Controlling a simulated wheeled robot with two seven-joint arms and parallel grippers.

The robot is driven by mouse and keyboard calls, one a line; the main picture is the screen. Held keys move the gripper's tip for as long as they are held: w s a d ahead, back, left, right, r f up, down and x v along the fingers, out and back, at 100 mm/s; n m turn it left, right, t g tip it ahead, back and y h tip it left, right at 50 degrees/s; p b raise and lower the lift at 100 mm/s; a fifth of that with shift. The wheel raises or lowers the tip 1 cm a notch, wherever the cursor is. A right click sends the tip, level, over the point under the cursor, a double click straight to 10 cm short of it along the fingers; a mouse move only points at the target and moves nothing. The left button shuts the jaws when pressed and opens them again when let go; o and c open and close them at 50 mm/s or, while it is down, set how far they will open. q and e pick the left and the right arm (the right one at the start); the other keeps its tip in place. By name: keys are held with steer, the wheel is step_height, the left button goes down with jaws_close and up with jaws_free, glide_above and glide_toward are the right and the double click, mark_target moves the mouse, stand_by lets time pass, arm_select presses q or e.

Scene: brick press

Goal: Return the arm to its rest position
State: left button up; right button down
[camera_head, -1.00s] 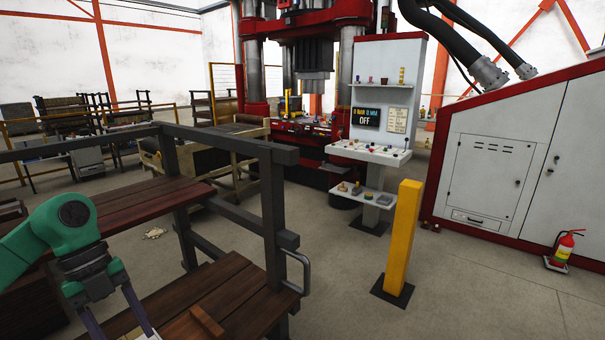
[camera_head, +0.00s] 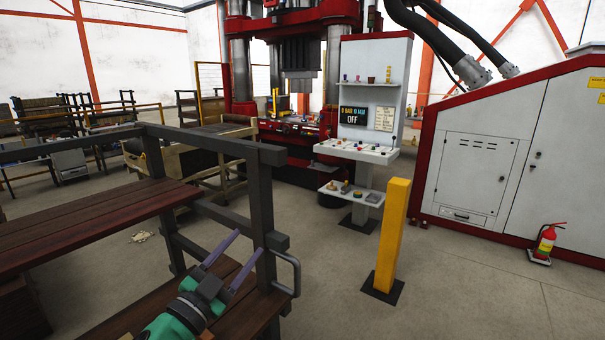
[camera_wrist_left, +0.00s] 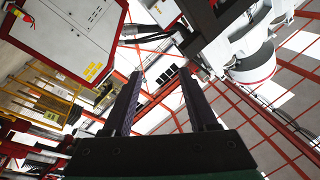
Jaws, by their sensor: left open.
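My left gripper (camera_head: 232,265) is at the lower middle of the head view. Its two purple fingers are spread apart and point up and to the right, with nothing between them. It shows in front of the lower shelf of the wooden rack, and I cannot tell its exact height above the boards. In the left wrist view the two dark fingers (camera_wrist_left: 158,95) are also apart, with only the roof and machinery far behind them. The green wrist shows below the fingers in the head view. My right gripper is not in view.
The rack's dark post (camera_head: 262,200) and metal handle (camera_head: 292,272) are close to the gripper's right. Its upper wooden shelf (camera_head: 95,225) is at the left. A yellow bollard (camera_head: 392,235) stands further right. A control stand (camera_head: 357,152) is behind, with open floor between.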

arm_select(q)
steer(key=s+a+f+n+g+y, duration=0.3)
steer(key=a+f+n+y, duration=0.2)
steer(key=f, duration=0.4)
steer(key=s+a+f+n+g+y, duration=0.3)
steer(key=s+a+f+n+y, duration=0.15)
steer(key=f, duration=0.45)
steer(key=s+a+f+g, duration=0.2)
steer(key=s+f+g, duration=0.6)
steer(key=s+f, duration=0.55)
steer(key=s+f+g+b, duration=0.1)
steer(key=s+f, duration=0.2)
steer(key=f, duration=1)
steer(key=s+f+g+b, duration=0.1)
steer(key=s+f+b, duration=0.15)
steer(key=f, duration=1.15)
steer(key=s+a+f+g+b, duration=0.1)
steer(key=s+a+f, duration=0.1)
steer(key=s+f, duration=1.1)
steer(key=s, duration=0.3)
steer(key=shift+a+f, duration=0.2)
steer(key=shift+a, duration=0.05)
